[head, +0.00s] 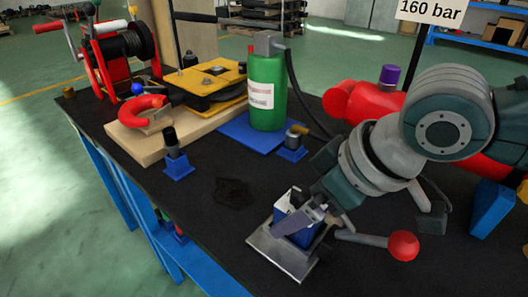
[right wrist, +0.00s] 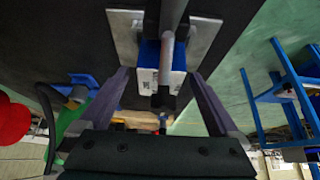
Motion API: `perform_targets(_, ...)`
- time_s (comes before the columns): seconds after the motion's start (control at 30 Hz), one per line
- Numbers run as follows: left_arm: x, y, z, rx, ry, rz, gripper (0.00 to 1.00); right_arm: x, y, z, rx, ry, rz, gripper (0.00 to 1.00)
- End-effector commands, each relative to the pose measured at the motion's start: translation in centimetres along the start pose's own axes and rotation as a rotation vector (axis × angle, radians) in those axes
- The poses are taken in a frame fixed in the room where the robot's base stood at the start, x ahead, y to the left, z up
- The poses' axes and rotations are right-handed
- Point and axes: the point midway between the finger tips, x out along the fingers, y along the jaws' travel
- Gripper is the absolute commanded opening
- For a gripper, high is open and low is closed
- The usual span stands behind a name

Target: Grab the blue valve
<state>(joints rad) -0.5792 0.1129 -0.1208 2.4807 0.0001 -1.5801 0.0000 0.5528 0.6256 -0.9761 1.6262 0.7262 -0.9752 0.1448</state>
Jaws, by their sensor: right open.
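The blue valve (head: 291,226) is a small blue block with a white-grey top on a metal plate (head: 277,259), near the table's front edge. A grey lever with a red ball knob (head: 403,245) extends to its right. My right gripper (head: 312,214) is close above the valve, its fingers partly hiding it. In the right wrist view the blue valve (right wrist: 150,54) lies between the two spread fingers of my right gripper (right wrist: 160,78), with gaps on both sides. The lever crosses in front of the valve there. My left gripper is not in view.
A green cylinder (head: 266,95) stands on a blue base behind. A wooden board (head: 130,146) with a yellow clamp device lies at the back left, beside a red reel (head: 115,45). Small blue stands (head: 178,166) sit nearby. A red tank (head: 362,101) lies behind my right arm.

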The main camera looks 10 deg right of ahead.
Motion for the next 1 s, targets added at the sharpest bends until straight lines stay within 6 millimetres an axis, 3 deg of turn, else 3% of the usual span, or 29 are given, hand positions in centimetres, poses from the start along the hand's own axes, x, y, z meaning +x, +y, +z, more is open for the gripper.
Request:
perform_targets(0.3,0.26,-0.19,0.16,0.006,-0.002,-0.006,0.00,0.78,-0.01,-0.03,-0.001,0.001,0.000,0.97)
perform_targets(1.0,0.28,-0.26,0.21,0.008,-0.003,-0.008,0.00,0.76,-0.02,0.00,0.000,0.000,0.000,0.19)
